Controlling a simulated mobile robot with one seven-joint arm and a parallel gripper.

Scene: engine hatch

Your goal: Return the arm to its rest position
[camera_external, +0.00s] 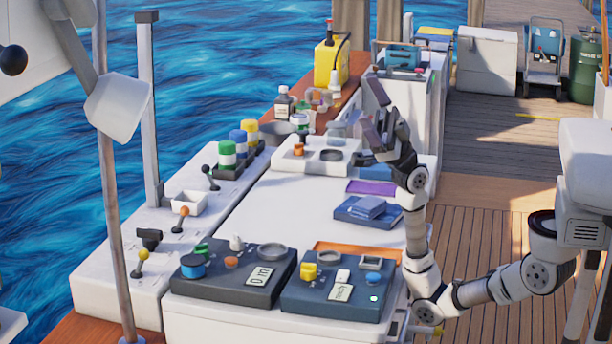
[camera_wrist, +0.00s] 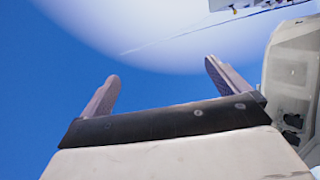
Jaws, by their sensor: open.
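My gripper (camera_external: 372,143) is raised over the right side of the white hatch top in the external view, with its fingers spread apart. In the wrist view my gripper (camera_wrist: 160,85) shows two separate fingers with nothing between them, against blue and a pale rounded shape. My arm reaches up from the lower right, bent at the elbow beside the hatch's right edge. The white hatch top (camera_external: 290,205) lies left of my forearm. The gripper appears empty and its exact height above the surface is hard to tell.
Two dark panels with knobs, a left one (camera_external: 225,290) and a right one (camera_external: 320,300), sit at the front. Blue pads (camera_external: 368,212) and a purple pad (camera_external: 371,187) lie close to my forearm. A yellow can (camera_external: 331,64) and bottles stand behind. Wooden deck (camera_external: 480,220) is open at right.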

